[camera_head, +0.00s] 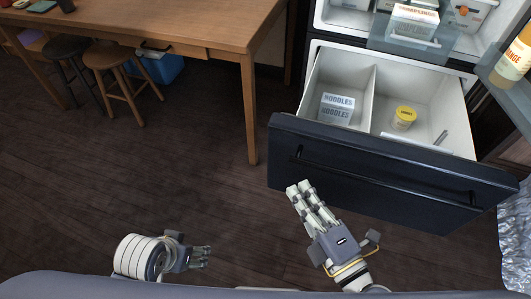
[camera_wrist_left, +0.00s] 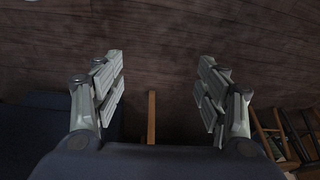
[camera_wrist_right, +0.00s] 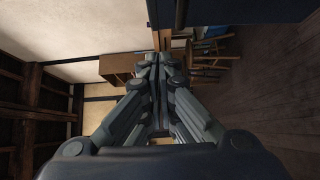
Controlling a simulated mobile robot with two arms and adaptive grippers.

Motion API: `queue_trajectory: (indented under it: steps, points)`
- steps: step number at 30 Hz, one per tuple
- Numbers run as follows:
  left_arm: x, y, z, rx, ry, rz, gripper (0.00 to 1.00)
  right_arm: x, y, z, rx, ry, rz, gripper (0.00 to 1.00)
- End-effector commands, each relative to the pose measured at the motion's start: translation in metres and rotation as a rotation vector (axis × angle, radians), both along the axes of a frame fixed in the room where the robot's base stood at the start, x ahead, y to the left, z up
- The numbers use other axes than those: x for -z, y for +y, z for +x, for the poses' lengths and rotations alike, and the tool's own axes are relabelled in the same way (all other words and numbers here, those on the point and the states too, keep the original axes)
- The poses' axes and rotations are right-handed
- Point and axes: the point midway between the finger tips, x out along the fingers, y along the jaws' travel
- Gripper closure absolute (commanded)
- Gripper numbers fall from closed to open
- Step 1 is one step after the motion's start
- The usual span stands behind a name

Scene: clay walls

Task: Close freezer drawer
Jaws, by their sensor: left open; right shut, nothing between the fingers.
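The freezer drawer (camera_head: 390,170) is pulled out at the right of the head view, with a dark front and a long dark handle. Inside its white, divided bin are a noodles box (camera_head: 337,109) and a yellow-lidded tub (camera_head: 403,117). My right gripper (camera_head: 299,188) is shut and empty, its fingertips in front of the left part of the drawer front; whether they touch it I cannot tell. It also shows shut in the right wrist view (camera_wrist_right: 160,62). My left gripper (camera_head: 207,257) is low at the left, away from the drawer; it shows open and empty in the left wrist view (camera_wrist_left: 160,75).
The fridge compartment above is open, with a door shelf holding an orange bottle (camera_head: 515,56) at the right. A wooden table (camera_head: 190,25), stools (camera_head: 117,75) and a blue cooler (camera_head: 160,66) stand at the upper left. The dark wood floor (camera_head: 150,170) between is clear.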

Motion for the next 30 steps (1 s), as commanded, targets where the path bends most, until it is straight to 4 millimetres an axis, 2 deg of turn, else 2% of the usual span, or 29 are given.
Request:
queue_trajectory:
  steps: [4,8,20,30]
  points:
    - [0.001,0.0,0.0,0.0,0.001,0.0,0.34,-0.007,0.002,0.0,-0.006,-0.019,-0.003,1.0]
    - [0.012,-0.001,0.003,0.001,0.009,0.001,0.34,-0.008,0.004,0.005,-0.004,-0.018,-0.004,1.0]
    - [0.072,-0.003,0.01,0.006,0.04,0.001,0.34,-0.008,0.017,0.027,-0.005,-0.017,-0.003,1.0]
    - [0.121,-0.003,0.004,0.01,0.066,0.003,0.34,-0.008,0.029,0.05,-0.004,-0.017,-0.002,1.0]
